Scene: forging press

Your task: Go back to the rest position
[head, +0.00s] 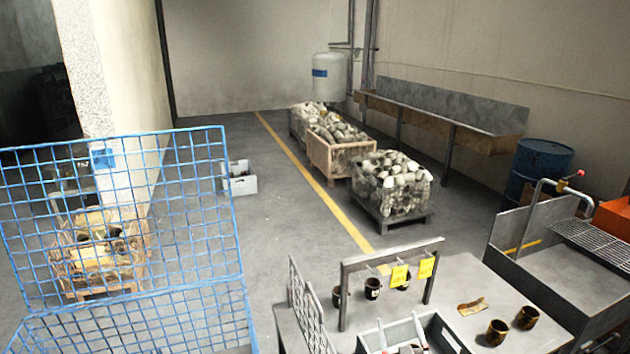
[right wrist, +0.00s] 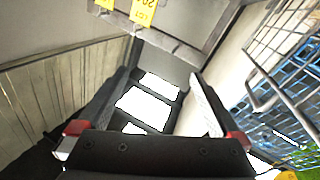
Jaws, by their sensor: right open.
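My right gripper (head: 400,328) shows at the bottom edge of the head view, over a grey bin (head: 440,331) on the metal table (head: 480,279). Its two pale fingers are apart, with nothing seen between them. In the right wrist view the open gripper (right wrist: 163,82) has dark fingers with red parts at their bases; bright white patches show beyond the gap. My left gripper is not in view.
A metal frame (head: 352,264) with yellow tags (head: 400,275) stands on the table. Dark cups (head: 497,332) and a brown piece (head: 472,306) lie near. A blue wire mesh (head: 120,220) stands left; a sink (head: 560,250) stands right. Crates (head: 391,186) stand behind.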

